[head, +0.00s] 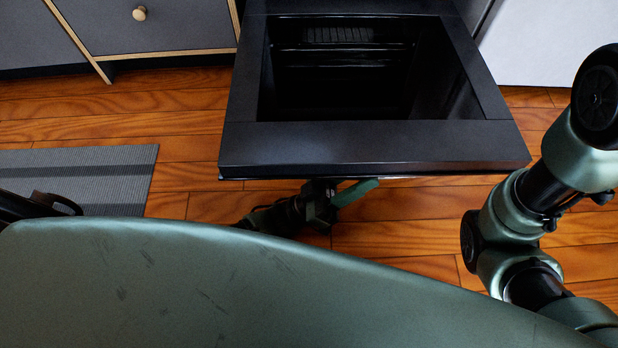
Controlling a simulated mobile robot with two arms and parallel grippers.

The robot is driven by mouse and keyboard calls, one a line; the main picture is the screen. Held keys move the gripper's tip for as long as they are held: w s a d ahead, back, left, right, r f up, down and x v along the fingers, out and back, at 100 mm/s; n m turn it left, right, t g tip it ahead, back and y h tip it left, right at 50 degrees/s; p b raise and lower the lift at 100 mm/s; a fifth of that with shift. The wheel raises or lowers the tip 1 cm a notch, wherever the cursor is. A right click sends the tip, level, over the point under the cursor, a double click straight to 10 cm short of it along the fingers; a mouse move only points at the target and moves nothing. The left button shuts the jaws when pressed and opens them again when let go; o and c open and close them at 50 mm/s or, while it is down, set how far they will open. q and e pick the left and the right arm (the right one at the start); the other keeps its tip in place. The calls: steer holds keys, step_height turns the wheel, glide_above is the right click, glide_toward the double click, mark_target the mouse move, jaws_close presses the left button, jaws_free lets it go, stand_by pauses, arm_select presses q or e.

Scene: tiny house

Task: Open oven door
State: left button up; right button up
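The black oven door (360,146) is swung down and sticks out toward me, close to level. Its dark glass panel (335,95) shows rack-like bars, and I cannot tell whether they are reflected or seen through it. My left gripper (343,192) is low, at and partly under the door's near edge. A green finger part shows just below that edge. The door hides the fingertips, so I cannot tell whether they touch it or how far apart they are. My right arm is bent at the right side, and its gripper is out of view.
Grey drawers (150,25) with wooden trim and a round knob stand at the back left. A white cabinet or appliance (550,42) is at the back right. A grey striped mat (80,172) lies on the wooden floor (180,130) at left. Bare floor shows on both sides of the door.

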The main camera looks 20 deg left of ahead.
arm_select(q)
steer(key=s+a+p, duration=0.5)
steer(key=s+a, duration=0.1)
steer(key=a, duration=0.4)
steer(key=shift+s+a+f, duration=0.2)
steer(key=shift+a+f, duration=0.05)
steer(key=shift+a, duration=0.15)
